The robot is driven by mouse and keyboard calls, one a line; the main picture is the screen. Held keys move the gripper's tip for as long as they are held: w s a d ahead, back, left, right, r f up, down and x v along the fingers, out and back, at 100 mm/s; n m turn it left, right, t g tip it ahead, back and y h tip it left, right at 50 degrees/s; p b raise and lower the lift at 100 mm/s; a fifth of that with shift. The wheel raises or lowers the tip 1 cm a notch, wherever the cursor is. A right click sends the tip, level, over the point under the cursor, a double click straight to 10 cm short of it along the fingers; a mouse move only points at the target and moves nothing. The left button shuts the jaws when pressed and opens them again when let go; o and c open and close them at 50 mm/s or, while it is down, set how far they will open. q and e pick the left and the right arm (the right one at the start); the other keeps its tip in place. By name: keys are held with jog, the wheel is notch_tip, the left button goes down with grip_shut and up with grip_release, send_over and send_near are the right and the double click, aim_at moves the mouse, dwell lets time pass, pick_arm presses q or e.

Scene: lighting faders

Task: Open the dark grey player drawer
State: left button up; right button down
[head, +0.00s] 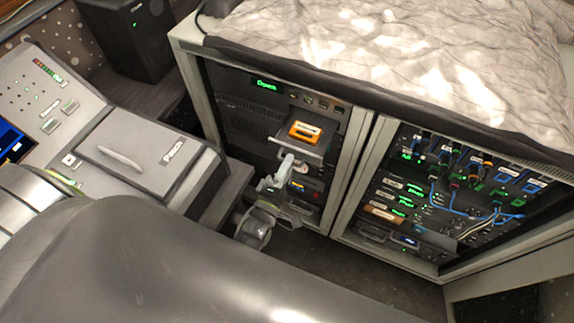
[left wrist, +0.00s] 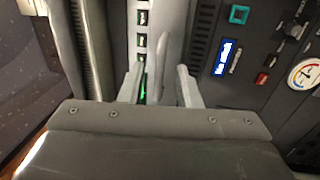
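The dark grey player drawer (head: 304,143) stands out from the front of the left rack bay, with an orange cassette (head: 305,131) lying on it. A green display (head: 266,85) above it seems to read "Open". My left gripper (head: 283,172) is just below and in front of the drawer; I cannot tell whether it touches it. In the left wrist view its two fingers (left wrist: 159,86) stand apart, with a pale grey upright shape between them that I cannot identify. My right gripper is not in view.
Below the drawer are more rack units with a red button, also in the left wrist view (left wrist: 262,78). A right rack bay (head: 470,190) holds cables and green lights. A console (head: 145,155) stands left. A rumpled cloth (head: 390,45) covers the rack top.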

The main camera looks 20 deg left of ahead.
pick_arm(q)
jog(key=shift+s, duration=0.1)
jog(key=s+f+b, duration=0.2)
jog(key=s+f, duration=0.1)
jog(key=s, duration=1.4)
jog(key=shift+a, duration=0.3)
